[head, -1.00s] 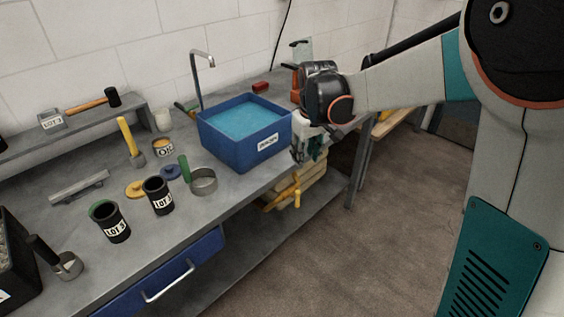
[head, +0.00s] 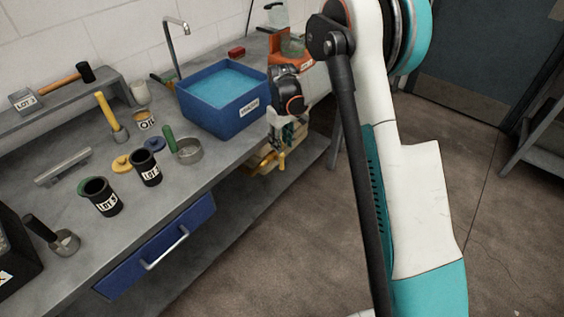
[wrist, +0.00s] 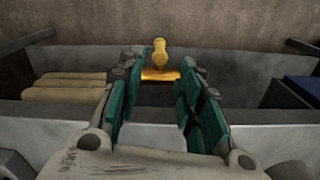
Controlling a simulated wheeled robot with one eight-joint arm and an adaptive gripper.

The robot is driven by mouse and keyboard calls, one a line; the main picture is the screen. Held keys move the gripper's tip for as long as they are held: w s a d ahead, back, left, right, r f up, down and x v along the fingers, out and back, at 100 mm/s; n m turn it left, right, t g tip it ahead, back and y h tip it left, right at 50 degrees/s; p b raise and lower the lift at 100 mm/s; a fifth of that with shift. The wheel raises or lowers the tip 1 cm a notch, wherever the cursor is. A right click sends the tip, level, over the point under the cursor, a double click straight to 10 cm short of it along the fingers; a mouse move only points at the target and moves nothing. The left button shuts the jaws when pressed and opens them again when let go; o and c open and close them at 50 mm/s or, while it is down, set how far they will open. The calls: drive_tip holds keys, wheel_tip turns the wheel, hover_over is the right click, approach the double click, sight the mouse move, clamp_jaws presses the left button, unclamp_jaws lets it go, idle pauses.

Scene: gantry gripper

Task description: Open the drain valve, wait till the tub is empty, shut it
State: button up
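The blue tub (head: 232,121) stands on the grey bench near its front edge, with light blue water in it and a white label on its front. A yellow valve handle (head: 282,160) shows below the bench edge, near the tub's right front corner. In the wrist view the yellow valve (wrist: 160,56) has an upright knob and a crosswise yellow part behind the fingertips. My gripper (head: 287,133) is just above the valve in the head view. In the wrist view my gripper (wrist: 160,76) is open, its green-padded fingers apart with the valve framed between them; no contact shows.
A tap (head: 178,38) rises behind the tub. An orange device (head: 291,58) stands right of it. Black cups (head: 146,168), a metal ring cup (head: 188,151) and tools cover the bench's left. A blue drawer (head: 160,248) sits below. The floor in front is clear.

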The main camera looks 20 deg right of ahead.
sight(282, 154)
wheel_tip(282, 154, down, 10)
drive_tip(key=b, duration=0.2)
drive_tip(key=shift+r+b, duration=0.25)
drive_tip(key=shift+b, duration=0.05)
clamp_jaws()
